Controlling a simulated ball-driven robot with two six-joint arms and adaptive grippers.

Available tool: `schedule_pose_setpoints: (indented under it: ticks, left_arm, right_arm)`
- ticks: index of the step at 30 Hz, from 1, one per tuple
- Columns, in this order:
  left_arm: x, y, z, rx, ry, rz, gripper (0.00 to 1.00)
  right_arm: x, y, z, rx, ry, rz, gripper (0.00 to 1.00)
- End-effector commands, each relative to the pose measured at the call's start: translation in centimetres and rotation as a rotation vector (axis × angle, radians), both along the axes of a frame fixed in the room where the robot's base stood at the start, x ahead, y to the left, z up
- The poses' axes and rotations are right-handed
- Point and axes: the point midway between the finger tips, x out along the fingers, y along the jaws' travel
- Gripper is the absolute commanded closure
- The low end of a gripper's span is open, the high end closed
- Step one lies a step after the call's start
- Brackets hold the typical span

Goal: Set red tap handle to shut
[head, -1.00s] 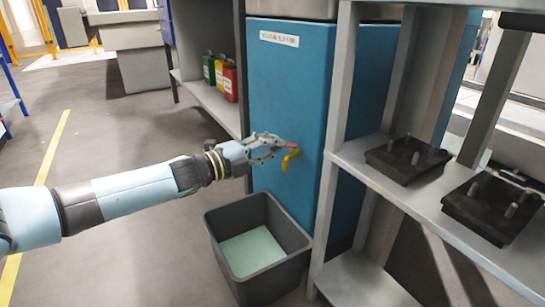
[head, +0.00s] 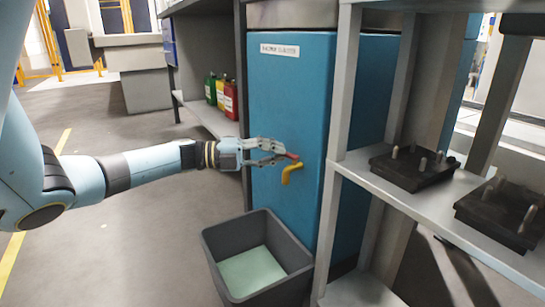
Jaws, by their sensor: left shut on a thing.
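A yellow tap (head: 289,174) sticks out from the front of a blue cabinet (head: 284,90). Its red handle (head: 293,156) sits at the top of the tap, at the fingertips of my left gripper (head: 284,153). The left gripper reaches in from the left and is shut on the red handle; the fingers hide part of it. The exact angle of the handle is hard to tell. My right gripper does not show.
A dark grey bin (head: 232,232) with pale green liquid stands open on the floor below the tap. A grey shelf rack (head: 450,208) with black pegged blocks (head: 412,168) stands close on the right. Coloured cans (head: 230,95) stand on a shelf behind.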

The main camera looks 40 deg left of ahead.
Motion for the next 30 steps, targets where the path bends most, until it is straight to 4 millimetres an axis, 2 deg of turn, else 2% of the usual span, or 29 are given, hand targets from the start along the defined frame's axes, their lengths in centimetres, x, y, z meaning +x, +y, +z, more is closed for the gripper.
schedule_pose_setpoints:
  ticks: [3,12,28,30]
  left_arm:
    - [0.76,0.31,0.19,0.000,-0.003,-0.064,1.00]
    - [1.18,0.29,0.04,0.001,0.001,-0.178,1.00]
    - [1.13,0.22,-0.04,0.001,0.005,-0.207,1.00]
    - [1.12,0.21,-0.04,0.001,0.005,-0.207,0.86]
  right_arm:
    - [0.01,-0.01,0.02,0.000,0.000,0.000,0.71]
    - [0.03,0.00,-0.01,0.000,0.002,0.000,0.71]
    - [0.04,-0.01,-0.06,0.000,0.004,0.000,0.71]
    - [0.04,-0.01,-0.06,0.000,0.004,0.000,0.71]
